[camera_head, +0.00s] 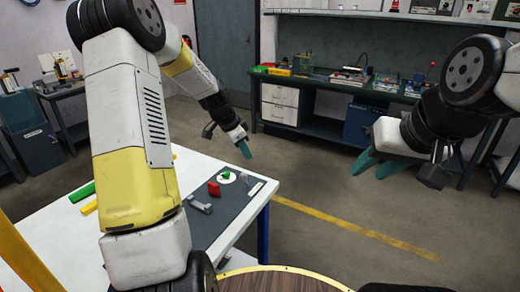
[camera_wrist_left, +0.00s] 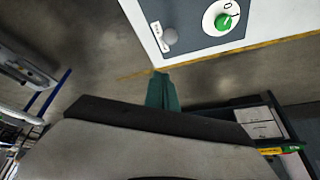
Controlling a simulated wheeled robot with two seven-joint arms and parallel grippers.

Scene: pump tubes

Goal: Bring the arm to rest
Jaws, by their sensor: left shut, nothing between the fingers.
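My left gripper (camera_head: 244,149) is shut and empty. It hangs in the air past the far right edge of the white table (camera_head: 190,165), clear of the parts. In the left wrist view its teal fingers (camera_wrist_left: 162,92) are together, over floor just off the table edge. My right gripper (camera_head: 382,165) is at the right of the head view, over open floor. Its teal fingers are spread apart with nothing seen between them.
Green (camera_head: 82,192) and yellow (camera_head: 89,208) bars lie left. A workbench (camera_head: 330,82) stands behind; floor between is clear.

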